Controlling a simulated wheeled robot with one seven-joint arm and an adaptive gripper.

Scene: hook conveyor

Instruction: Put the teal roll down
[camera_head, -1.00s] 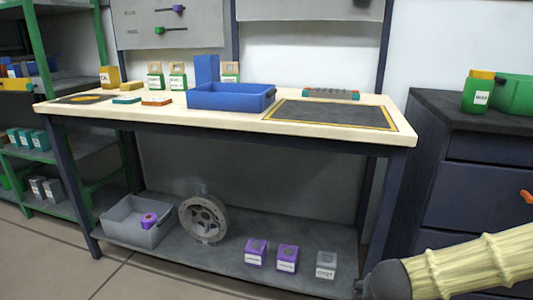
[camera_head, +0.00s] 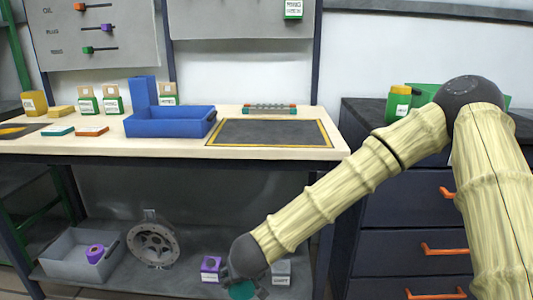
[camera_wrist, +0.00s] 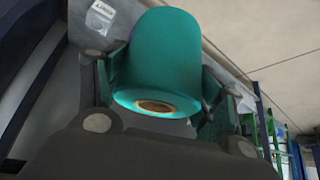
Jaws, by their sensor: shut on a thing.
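My gripper (camera_wrist: 160,100) is shut on the teal roll (camera_wrist: 165,60), which fills the middle of the wrist view with its round end and brown core facing the camera. In the head view the teal roll (camera_head: 242,290) shows only in part at the bottom edge, below the dark end of my arm. It is low, in front of the workbench's lower shelf. I cannot tell whether it touches anything below it.
The benchtop (camera_head: 225,112) holds a blue tray (camera_head: 170,123) and a dark mat (camera_head: 268,132).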

